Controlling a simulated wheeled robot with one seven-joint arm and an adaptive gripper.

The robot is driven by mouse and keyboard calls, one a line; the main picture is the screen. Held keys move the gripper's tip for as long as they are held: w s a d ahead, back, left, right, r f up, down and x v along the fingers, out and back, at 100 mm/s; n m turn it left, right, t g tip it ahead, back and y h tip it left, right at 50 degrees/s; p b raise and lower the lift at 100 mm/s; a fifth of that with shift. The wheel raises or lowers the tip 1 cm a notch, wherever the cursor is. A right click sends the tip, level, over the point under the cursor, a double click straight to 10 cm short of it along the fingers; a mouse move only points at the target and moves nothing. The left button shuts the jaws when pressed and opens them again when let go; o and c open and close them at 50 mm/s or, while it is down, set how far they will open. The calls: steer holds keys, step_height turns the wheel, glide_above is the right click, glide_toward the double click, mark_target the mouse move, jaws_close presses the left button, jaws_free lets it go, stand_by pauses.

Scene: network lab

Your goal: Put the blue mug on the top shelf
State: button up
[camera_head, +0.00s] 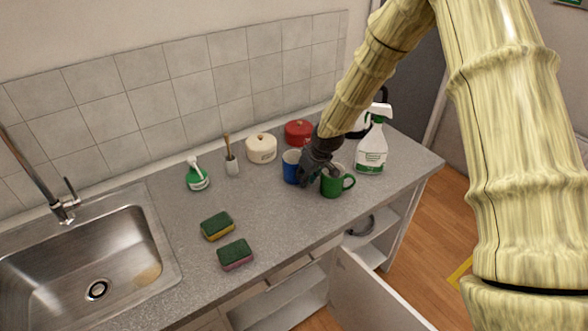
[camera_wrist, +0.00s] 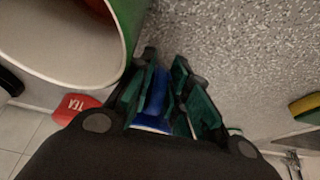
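The blue mug (camera_head: 291,165) stands on the grey counter, left of the green mug (camera_head: 332,184). My gripper (camera_head: 312,176) reaches down at the blue mug's right side and hides part of it. In the wrist view, a blue part of the mug with a pale edge (camera_wrist: 156,105) lies between the green-padded fingers of my gripper (camera_wrist: 165,68). The fingers are close around it, but I cannot tell whether they press on it. Below the counter, the open cabinet shows a white upper shelf (camera_head: 372,255) with a dark curved object above it.
The green mug is very near my gripper and shows large in the wrist view (camera_wrist: 118,72). A spray bottle (camera_head: 371,150), a red lidded pot (camera_head: 298,131) and a cream pot (camera_head: 261,148) stand behind. Two sponges (camera_head: 216,226) lie left. The cabinet door (camera_head: 365,295) hangs open.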

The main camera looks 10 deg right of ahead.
steer(key=shift+c, duration=0.4)
jaws_close()
steer(key=shift+r, duration=0.15)
